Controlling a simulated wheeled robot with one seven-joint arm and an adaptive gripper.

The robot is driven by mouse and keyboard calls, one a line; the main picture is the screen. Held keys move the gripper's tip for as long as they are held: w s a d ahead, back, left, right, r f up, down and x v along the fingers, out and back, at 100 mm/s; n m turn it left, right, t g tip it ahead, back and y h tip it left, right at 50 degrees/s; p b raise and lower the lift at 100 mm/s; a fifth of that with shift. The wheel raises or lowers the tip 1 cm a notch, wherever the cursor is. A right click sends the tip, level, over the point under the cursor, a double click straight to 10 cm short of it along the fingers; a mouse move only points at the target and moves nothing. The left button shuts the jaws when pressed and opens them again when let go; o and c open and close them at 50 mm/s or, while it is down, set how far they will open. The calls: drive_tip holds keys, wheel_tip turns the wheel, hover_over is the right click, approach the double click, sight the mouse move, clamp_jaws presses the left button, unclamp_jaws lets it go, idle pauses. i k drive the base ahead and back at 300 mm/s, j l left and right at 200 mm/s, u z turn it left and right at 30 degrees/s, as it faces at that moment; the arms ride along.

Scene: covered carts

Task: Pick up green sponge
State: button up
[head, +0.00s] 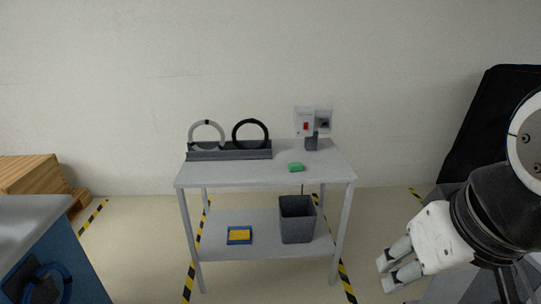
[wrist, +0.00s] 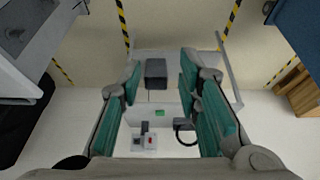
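The green sponge (head: 296,167) is a small block lying on the grey cart's top shelf (head: 232,175), right of the middle and near the front edge. It also shows small and distant in the wrist view (wrist: 159,113), between my fingers but far beyond them. My gripper (head: 390,273) is at the lower right of the head view, well to the right of the cart and lower in the picture than its top. In the wrist view its two green-padded fingers (wrist: 160,78) stand wide apart with nothing between them.
A dark rack (head: 230,152) with a grey ring and a black ring stands at the cart's back left. A device with a red switch (head: 306,126) is at its back right. A grey bin (head: 297,220) and a blue-yellow item (head: 239,235) sit on the lower shelf. A blue-sided table (head: 35,215) stands left.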

sight(294, 167)
drive_tip(key=i, duration=1.95)
